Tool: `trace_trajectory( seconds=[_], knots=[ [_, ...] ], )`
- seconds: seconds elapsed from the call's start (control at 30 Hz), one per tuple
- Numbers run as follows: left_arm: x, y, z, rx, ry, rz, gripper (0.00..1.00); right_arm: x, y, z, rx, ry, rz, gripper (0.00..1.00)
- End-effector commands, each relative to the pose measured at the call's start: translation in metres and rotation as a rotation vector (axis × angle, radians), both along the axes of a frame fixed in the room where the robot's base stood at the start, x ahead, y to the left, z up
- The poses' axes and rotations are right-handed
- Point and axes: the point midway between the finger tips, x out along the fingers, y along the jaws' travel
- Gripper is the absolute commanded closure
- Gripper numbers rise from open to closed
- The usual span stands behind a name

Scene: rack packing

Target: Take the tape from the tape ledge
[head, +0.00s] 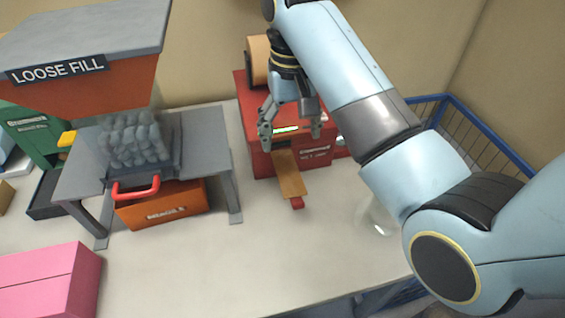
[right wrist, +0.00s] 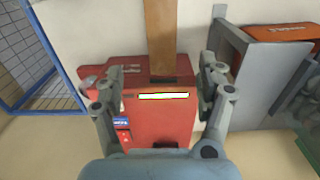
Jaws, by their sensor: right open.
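A red tape machine (head: 262,160) stands at the back of the table, with a brown roll (head: 258,58) above it. The strip also shows in the right wrist view (right wrist: 160,35). My right gripper (head: 291,135) is open and empty above the machine's front, its fingers spread to either side of a lit green bar. In the right wrist view the fingers (right wrist: 157,80) stand wide apart, with the strip beyond them. My left gripper is out of view.
A grey stand (head: 215,150) with a loose fill hopper (head: 90,75) and an orange box (head: 160,208) stands left. A pink box (head: 45,280) lies front left. A blue wire basket (head: 480,130) is at right. The table's front middle is mostly clear.

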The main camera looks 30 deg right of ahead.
Motion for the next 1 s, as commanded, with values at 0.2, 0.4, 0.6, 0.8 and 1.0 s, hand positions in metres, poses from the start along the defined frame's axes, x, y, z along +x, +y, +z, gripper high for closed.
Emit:
trace_trajectory(
  seconds=[0.2,0.4,0.6,0.8,1.0],
  knots=[
    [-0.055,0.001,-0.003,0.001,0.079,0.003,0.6,0.0,0.0,-0.034,0.0,0.002,0.0,0.27],
    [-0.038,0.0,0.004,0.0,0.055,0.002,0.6,0.001,0.001,-0.051,0.001,0.002,0.0,0.27],
    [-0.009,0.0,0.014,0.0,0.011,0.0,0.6,0.004,0.002,-0.082,0.0,0.001,0.001,0.27],
    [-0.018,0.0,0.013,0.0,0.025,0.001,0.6,0.004,0.002,-0.092,0.0,-0.001,0.001,0.27],
    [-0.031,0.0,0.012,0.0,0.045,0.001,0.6,0.004,0.002,-0.092,0.0,-0.001,0.001,0.36]
  ],
)
